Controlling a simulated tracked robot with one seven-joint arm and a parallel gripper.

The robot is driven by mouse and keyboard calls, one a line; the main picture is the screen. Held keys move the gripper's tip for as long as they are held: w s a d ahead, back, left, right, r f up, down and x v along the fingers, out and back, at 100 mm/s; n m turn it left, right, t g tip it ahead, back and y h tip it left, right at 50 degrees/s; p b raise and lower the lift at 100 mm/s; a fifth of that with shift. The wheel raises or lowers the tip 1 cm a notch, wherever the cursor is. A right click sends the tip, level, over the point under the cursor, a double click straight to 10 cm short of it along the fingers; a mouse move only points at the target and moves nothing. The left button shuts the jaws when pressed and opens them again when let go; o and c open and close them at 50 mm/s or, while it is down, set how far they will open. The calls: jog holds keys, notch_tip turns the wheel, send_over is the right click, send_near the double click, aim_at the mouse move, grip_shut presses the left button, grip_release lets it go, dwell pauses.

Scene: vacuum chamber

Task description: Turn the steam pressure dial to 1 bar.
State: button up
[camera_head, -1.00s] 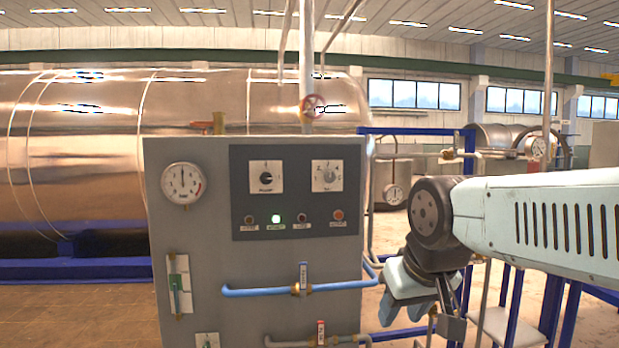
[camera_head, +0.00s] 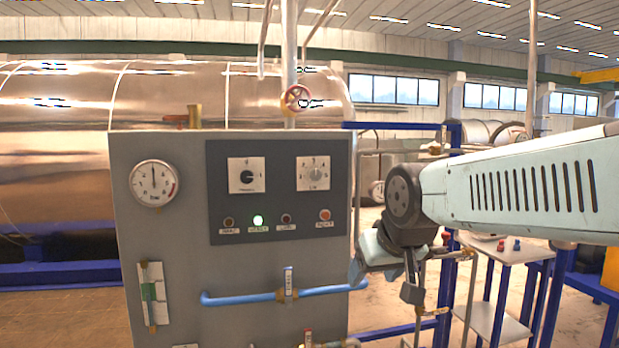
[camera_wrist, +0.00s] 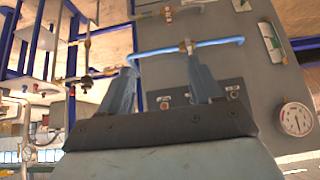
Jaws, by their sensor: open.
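The grey control cabinet (camera_head: 170,250) carries a dark panel (camera_head: 270,207) with two knobs on white plates. The left knob (camera_head: 247,176) is black. The right knob (camera_head: 313,174) is grey, with small marks around it. Their labels and exact settings are too small to read, so I cannot tell which is the steam pressure dial. My gripper (camera_head: 368,262) is at the cabinet's right edge, lower than the knobs and apart from them. In the wrist view my gripper (camera_wrist: 161,66) is open and empty. It hides both knobs there.
A round gauge (camera_head: 154,183) is on the cabinet's left, its needle pointing about upward. A blue pipe (camera_head: 240,297) with a valve sticks out lower down. A white-topped table (camera_head: 505,250) and blue frames stand right.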

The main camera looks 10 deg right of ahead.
aim_at(316, 176)
jog(key=w+r+t, duration=0.3)
jog(key=w, duration=1.1)
jog(key=w+r+t, duration=0.4)
jog(key=w, duration=1)
jog(key=w+r+t, duration=0.3)
jog(key=w+r, duration=0.1)
jog(key=w, duration=1.1)
jog(key=shift+t, duration=0.3)
jog(key=shift+s, duration=0.1)
jog(key=shift+c, duration=0.2)
jog(key=c, duration=0.9)
